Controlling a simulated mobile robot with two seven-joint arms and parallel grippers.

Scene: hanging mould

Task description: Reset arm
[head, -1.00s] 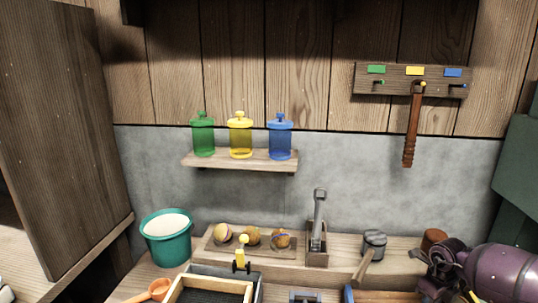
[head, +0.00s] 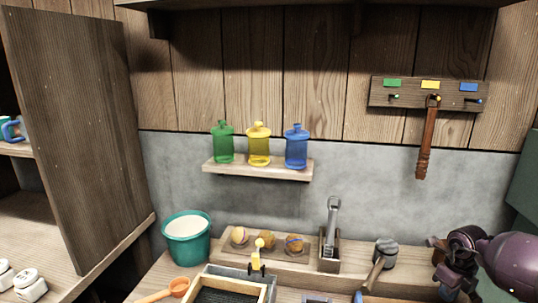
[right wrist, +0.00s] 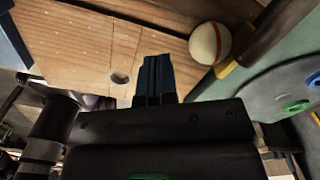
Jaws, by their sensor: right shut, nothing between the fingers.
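My right arm (head: 505,262) shows at the lower right of the head view, in front of the workbench. My right gripper (right wrist: 157,78) shows in the right wrist view with its dark blue fingers closed together and nothing held between them. Behind the fingers is a wooden surface (right wrist: 100,50) with a round hole, and a pale ball with a red stripe (right wrist: 210,43) lies to their right. My left gripper is in neither view.
A wall rack (head: 412,95) holds a hanging wooden-handled tool (head: 427,142). Green (head: 222,146), yellow (head: 259,148) and blue (head: 296,149) jars stand on a small shelf (head: 258,170). A teal bucket (head: 187,248), an orange scoop (head: 165,290) and a mallet (head: 382,257) are on the bench.

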